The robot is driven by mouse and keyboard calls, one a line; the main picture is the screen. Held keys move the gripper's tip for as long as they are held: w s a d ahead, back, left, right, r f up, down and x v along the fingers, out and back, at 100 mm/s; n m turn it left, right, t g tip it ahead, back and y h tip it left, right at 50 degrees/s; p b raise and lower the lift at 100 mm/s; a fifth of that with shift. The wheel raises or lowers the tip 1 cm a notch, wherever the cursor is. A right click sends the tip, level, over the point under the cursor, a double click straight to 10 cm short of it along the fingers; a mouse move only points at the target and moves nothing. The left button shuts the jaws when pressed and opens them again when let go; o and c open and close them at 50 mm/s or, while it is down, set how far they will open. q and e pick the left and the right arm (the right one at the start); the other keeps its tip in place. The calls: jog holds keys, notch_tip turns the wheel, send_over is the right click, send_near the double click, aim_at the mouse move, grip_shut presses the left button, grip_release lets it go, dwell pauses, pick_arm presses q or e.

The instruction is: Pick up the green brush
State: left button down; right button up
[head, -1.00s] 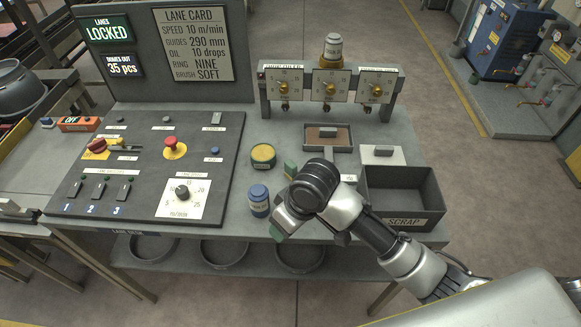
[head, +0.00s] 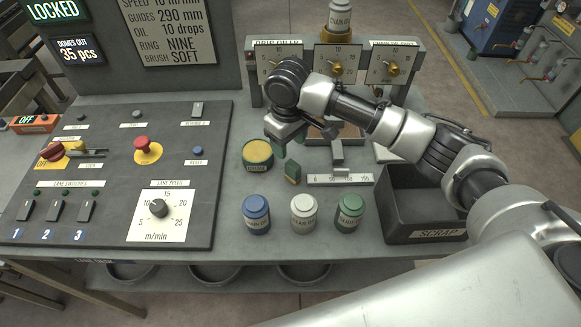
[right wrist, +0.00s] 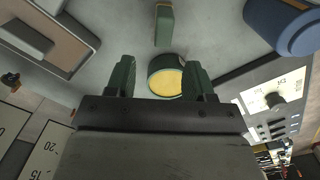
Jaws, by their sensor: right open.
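A small green block (head: 292,172), the only thing here that looks like the green brush, stands on the table right of a yellow-topped green tin (head: 257,154). No bristles can be made out. In the right wrist view the block (right wrist: 164,24) is at the top centre, beyond the fingertips and apart from them. My right gripper (head: 289,144) is open and empty, above the table just behind the block. In the right wrist view its green-padded fingers (right wrist: 162,82) are spread, with the tin (right wrist: 166,76) showing between them. My left gripper is not in view.
Blue (head: 256,215), white (head: 303,213) and green (head: 349,213) jars stand in front of the block. A small gauge with a scale (head: 340,180) is to its right, beside the scrap bin (head: 425,236). The control panel (head: 115,170) is left. A dial stand (head: 420,62) is behind.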

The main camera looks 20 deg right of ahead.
aim_at(293, 164)
jog(key=f, duration=0.3)
jog(key=shift+s, duration=0.3)
jog(key=shift+w+f+p, duration=0.1)
jog(key=shift+f+p, duration=0.2)
jog(key=shift+f, duration=0.05)
jog(key=f, duration=0.1)
jog(key=s+f+p, duration=0.1)
jog(key=f, duration=0.2)
jog(key=shift+s+d, duration=0.15)
jog(key=shift+d, duration=0.15)
jog(key=shift+f, duration=0.45)
jog(key=shift+c, duration=0.6)
grip_shut()
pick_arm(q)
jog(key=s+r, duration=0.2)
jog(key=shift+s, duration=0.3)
pick_arm(e)
jog(key=shift+r, duration=0.1)
